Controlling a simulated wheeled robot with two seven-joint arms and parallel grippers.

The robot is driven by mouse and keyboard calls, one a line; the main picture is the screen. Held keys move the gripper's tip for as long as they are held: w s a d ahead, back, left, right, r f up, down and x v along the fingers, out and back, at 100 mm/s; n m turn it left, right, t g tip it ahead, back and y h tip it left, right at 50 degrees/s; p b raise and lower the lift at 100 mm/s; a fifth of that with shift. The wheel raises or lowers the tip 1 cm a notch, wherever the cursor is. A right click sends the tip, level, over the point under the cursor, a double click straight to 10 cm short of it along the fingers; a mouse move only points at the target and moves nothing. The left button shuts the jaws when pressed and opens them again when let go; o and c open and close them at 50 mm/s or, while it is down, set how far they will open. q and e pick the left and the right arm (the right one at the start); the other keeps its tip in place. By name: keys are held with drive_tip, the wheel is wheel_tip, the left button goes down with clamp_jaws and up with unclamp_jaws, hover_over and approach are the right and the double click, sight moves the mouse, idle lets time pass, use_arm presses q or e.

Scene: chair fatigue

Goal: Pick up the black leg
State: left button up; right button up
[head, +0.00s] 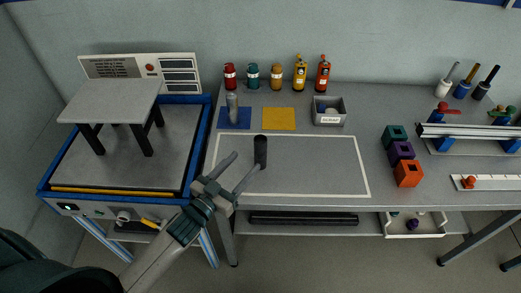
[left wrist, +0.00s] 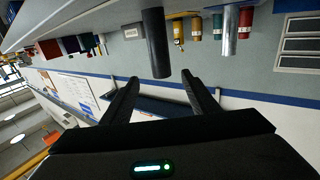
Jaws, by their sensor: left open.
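The black leg (head: 260,151) is a dark upright cylinder inside the white-outlined area of the grey table (head: 300,200). My left gripper (head: 243,166) is open, just left of and in front of the leg, with one finger close to its lower part. In the left wrist view the leg (left wrist: 156,43) stands ahead, roughly centred between the two spread fingertips (left wrist: 160,80). I see no clear contact. My right gripper is not in view.
A grey seat (head: 112,100) on black legs stands on the blue-framed test machine (head: 175,165) at left. A grey cylinder (head: 232,107) stands on a blue mat, beside a yellow mat (head: 279,119). Coloured blocks (head: 403,153) stand right. The outlined area is otherwise clear.

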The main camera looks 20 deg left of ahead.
sight(257, 148)
use_arm(q)
drive_tip(key=p+x, duration=0.1)
drive_tip(key=x, duration=0.3)
drive_tip(key=shift+w+r, duration=0.1)
drive_tip(key=shift+r, duration=0.05)
drive_tip(key=shift+w+d, duration=0.1)
drive_tip(key=shift+w, duration=0.4)
drive_tip(key=shift+w+d+p, duration=0.1)
drive_tip(key=shift+w+p, duration=0.2)
drive_tip(key=shift+p, duration=0.1)
drive_tip(key=p+x, duration=0.2)
drive_tip(key=x, duration=0.1)
drive_tip(key=shift+w, duration=0.35)
drive_tip(key=shift+w+d, duration=0.2)
drive_tip(key=shift+w, duration=0.2)
